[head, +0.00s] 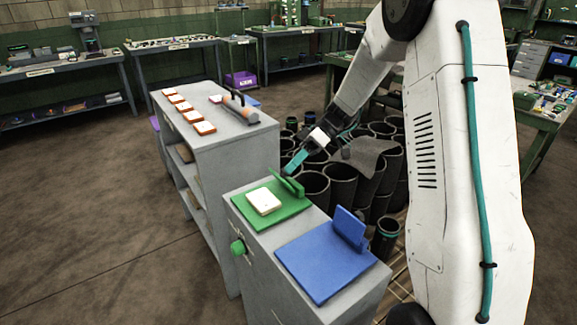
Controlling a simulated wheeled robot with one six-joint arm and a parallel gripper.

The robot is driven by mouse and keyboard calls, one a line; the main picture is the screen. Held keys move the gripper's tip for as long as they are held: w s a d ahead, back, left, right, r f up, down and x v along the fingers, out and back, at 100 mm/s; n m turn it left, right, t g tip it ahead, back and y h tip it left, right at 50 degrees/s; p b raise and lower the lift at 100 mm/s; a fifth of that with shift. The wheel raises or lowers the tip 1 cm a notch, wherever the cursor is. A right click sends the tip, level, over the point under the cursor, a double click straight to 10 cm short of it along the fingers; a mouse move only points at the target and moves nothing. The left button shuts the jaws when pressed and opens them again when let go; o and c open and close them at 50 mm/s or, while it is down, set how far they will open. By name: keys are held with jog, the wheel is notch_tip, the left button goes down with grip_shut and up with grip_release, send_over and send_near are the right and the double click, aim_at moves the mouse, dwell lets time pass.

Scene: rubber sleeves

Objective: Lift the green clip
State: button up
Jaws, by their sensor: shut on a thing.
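The green clip (291,187) is a flap at the back edge of a flat green plate (287,215), tilted up from it. A white square piece (264,201) with rounded corners lies on the plate in front of the clip. My gripper (289,171) reaches down from the upper right with its teal fingers at the top of the clip. It is shut on the clip. The fingers hide part of the clip's upper edge, and the grip itself is small in the view.
A blue plate (318,268) with an upright blue flap (350,226) lies to the right on the same grey cabinet. Several dark sleeves (341,180) stand behind. A taller grey shelf unit (235,150) at left carries several white pieces on orange bases and a cylindrical tool (240,108).

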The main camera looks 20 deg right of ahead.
jog(key=d+y, duration=0.1)
jog(key=f+y, duration=0.1)
jog(key=y, duration=0.1)
jog(key=shift+w+d+g+y, duration=0.2)
jog(key=shift+d+g+y, duration=0.1)
jog(key=shift+d, duration=0.1)
jog(key=shift+w+d+f+g+y, duration=0.1)
jog(key=shift+d+f+g+y, duration=0.15)
jog(key=shift+y, duration=0.55)
jog(key=shift+d+f+g+y, duration=0.15)
jog(key=shift+d+f+y, duration=0.2)
jog(key=shift+y, duration=0.45)
jog(key=o, duration=1)
